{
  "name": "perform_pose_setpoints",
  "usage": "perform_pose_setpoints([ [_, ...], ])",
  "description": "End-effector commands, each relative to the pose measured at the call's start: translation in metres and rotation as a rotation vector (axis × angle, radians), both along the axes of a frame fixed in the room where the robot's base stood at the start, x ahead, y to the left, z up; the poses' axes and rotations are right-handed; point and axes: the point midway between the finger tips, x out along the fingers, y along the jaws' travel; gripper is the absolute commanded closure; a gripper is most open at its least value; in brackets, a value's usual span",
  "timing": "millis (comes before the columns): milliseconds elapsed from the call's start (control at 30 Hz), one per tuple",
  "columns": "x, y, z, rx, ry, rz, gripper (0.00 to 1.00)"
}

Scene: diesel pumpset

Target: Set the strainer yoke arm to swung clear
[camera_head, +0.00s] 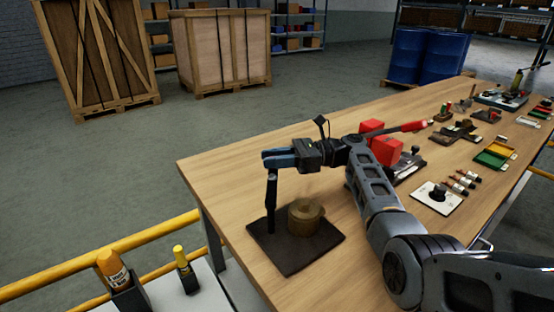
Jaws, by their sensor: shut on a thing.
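The strainer (305,216) is a round brass-coloured pot on a dark square base plate (294,262) near the table's front left. A black upright post stands at the plate's left side, and the dark strainer yoke arm (272,180) shows at its top, to the left of and higher than the pot. My gripper (272,158) reaches in from the right and is shut on the yoke arm at this upper end. The blue fingers hide part of the arm, so its exact direction is unclear. Nothing shows lying across the top of the pot.
Red blocks (384,145) and a red-handled lever (405,128) stand just behind my arm. A white plate with a black knob (438,194) and coloured trays (495,155) lie to the right. A yellow rail (100,253) runs along the left front. Table left of the post is clear.

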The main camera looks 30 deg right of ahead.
Motion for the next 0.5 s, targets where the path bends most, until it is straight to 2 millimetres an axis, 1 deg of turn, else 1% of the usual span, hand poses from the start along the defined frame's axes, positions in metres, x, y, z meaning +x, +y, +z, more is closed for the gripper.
perform_pose_setpoints([
  [333,-0.0001,0.0011,-0.0018,-0.002,0.004,0.002,1.00],
  [367,-0.0001,0.0011,-0.0018,-0.002,0.004,0.002,0.70],
  [500,0.0000,0.0009,-0.0013,-0.001,0.003,0.002,0.56],
])
